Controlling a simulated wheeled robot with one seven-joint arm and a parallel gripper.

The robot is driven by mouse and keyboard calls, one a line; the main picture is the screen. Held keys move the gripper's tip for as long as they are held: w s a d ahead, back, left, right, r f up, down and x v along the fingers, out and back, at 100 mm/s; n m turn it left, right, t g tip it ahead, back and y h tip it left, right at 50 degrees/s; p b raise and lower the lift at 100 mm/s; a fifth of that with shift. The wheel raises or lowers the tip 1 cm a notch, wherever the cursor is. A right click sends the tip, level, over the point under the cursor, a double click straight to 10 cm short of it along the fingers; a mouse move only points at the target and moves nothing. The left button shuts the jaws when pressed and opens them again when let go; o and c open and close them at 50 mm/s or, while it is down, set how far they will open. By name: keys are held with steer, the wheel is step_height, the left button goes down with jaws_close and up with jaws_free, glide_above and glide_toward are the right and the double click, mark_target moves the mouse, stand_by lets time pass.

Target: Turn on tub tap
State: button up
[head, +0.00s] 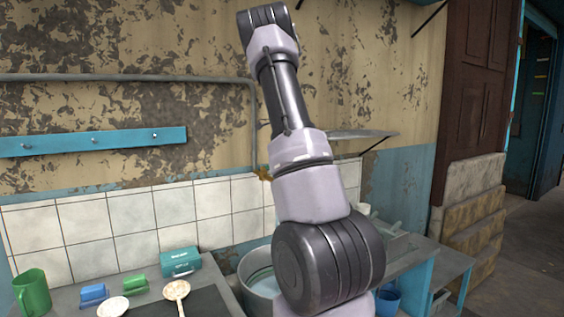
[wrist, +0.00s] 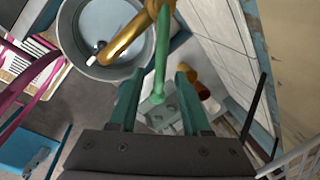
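A round grey tub (head: 252,282) holding pale water stands on the counter, partly hidden by my arm; it fills the upper left of the wrist view (wrist: 68,32). A brass tap (wrist: 128,36) reaches over its rim, beside a green rod (wrist: 161,55). A small brass piece (head: 263,174) shows at the wall beside my arm in the head view. My gripper (wrist: 158,85) has its two green fingers apart, with the green rod showing between them; I cannot tell whether they touch it. The head view does not show the gripper.
A green mug (head: 32,292), a blue sponge-like block (head: 93,294), a green block (head: 134,284), a teal box (head: 180,262) and a spoon-like item (head: 176,291) lie left of the tub. A tiled wall (wrist: 212,35) stands close on the right in the wrist view.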

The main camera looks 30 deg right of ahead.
step_height(320, 180, up, 11)
steer(key=s+a, duration=0.1)
steer(key=shift+s+a+f, duration=0.2)
steer(key=shift+a, duration=0.1)
